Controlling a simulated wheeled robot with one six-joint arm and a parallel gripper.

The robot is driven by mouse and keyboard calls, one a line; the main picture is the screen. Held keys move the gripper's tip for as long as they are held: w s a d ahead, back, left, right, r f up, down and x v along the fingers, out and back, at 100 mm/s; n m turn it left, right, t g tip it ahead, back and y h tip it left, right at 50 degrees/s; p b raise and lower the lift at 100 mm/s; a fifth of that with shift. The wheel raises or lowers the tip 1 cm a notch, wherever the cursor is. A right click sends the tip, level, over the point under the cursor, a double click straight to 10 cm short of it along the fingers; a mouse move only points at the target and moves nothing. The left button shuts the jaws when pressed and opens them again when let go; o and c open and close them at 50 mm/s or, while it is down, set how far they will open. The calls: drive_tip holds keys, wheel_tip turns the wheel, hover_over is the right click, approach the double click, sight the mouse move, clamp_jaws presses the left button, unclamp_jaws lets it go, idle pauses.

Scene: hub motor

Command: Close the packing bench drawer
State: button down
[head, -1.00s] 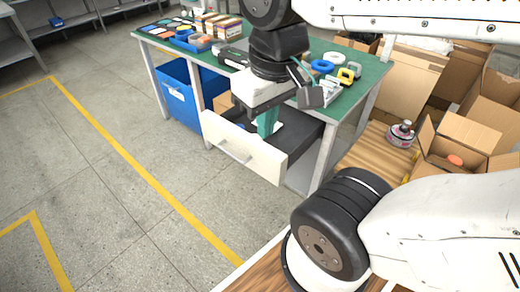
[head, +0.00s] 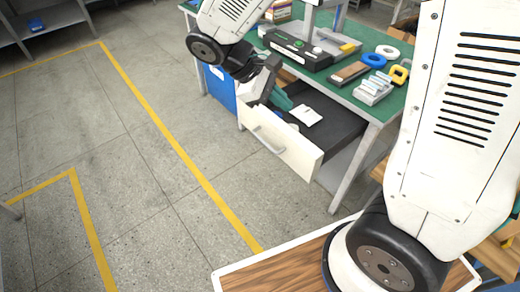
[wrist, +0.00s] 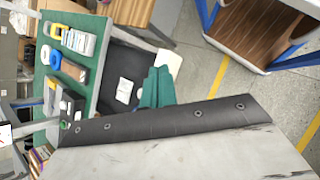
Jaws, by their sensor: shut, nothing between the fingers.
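The packing bench (head: 395,102) has a green top, and its drawer stands open. The drawer has a cream front (head: 289,147) with a bar handle (head: 268,140) and a dark interior, where a white card (head: 306,116) lies. My gripper (head: 284,103) is shut and empty, with teal fingers at the left end of the drawer, close behind the front panel. In the wrist view, the teal fingers (wrist: 157,82) overlap the drawer's front edge, beside the dark interior (wrist: 121,66) and the card (wrist: 125,91). I cannot tell whether they touch the drawer.
A blue bin (head: 219,88) stands under the bench, left of the drawer. Tape rolls (head: 373,60) and a black device (head: 297,50) sit on the bench top. A wood-topped surface (head: 280,262) is in front. The floor left of the drawer is clear.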

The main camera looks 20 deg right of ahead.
drive_tip(key=w+a+f+n+t+h, duration=0.25)
drive_tip(key=a+f+n, duration=0.2)
drive_tip(key=f, duration=0.45)
drive_tip(key=w+a+f+n+t+h, duration=0.25)
drive_tip(key=a+f+n, duration=0.2)
drive_tip(key=f, duration=0.45)
drive_tip(key=w+a+f+n+t+h, duration=0.25)
drive_tip(key=a+f+n, duration=0.2)
drive_tip(key=f, duration=0.45)
drive_tip(key=f+x, duration=0.1)
drive_tip(key=x, duration=1.2)
drive_tip(key=shift+w+d+y, duration=0.2)
drive_tip(key=shift+w+y, duration=0.15)
drive_tip(key=shift+w, duration=0.1)
